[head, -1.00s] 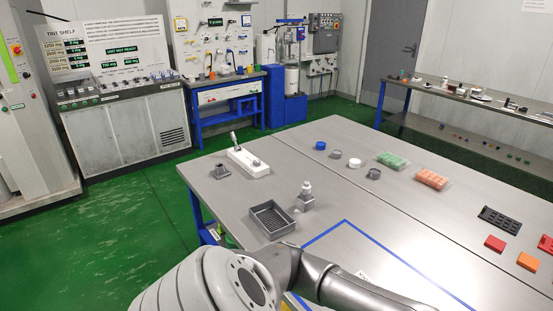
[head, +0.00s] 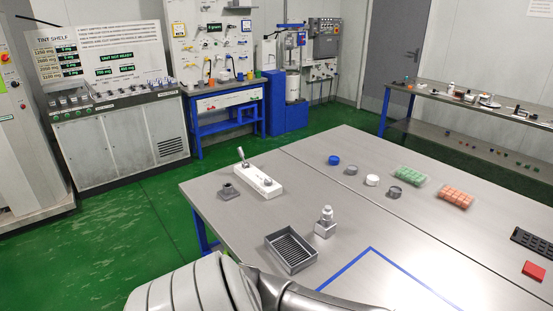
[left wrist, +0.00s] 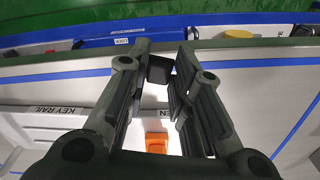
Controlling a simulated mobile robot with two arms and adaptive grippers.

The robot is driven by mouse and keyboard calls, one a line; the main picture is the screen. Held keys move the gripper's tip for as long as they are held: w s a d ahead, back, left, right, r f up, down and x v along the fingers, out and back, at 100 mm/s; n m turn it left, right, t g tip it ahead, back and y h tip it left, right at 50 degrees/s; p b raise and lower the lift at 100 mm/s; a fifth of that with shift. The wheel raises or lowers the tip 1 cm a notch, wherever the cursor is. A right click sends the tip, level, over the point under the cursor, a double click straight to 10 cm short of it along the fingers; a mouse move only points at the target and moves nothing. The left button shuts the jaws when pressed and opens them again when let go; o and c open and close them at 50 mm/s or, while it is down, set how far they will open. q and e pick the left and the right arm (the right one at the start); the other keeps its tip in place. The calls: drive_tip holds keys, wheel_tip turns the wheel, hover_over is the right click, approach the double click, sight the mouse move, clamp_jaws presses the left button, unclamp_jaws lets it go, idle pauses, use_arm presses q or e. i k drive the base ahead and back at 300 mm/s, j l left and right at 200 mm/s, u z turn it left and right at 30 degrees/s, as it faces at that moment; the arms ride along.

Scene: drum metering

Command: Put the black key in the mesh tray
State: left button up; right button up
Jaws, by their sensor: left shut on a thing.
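The mesh tray (head: 291,253) is a dark grey open tray with a slatted floor. It looks empty, near the front of the steel table in the head view. My left gripper (left wrist: 160,70) shows in the left wrist view, its fingers closed on a small dark block, the black key (left wrist: 160,69), at the fingertips. Most of the key's shape is hidden by the fingers. In the head view only my arm shows at the bottom; neither gripper is seen there. My right gripper is in no view.
A grey block with a bottle-like piece (head: 325,222) stands right beside the tray. A white lever fixture (head: 258,182) stands behind. Blue tape (head: 345,268) marks the table to the right. In the left wrist view, an orange piece (left wrist: 156,142) lies below the fingers near a key rail label.

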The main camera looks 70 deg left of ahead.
sight(290, 251)
drive_tip(key=k+j, duration=0.1)
drive_tip(key=j, duration=1.2)
drive_tip(key=k+j, duration=0.15)
drive_tip(key=j, duration=1.15)
drive_tip(key=k, duration=0.05)
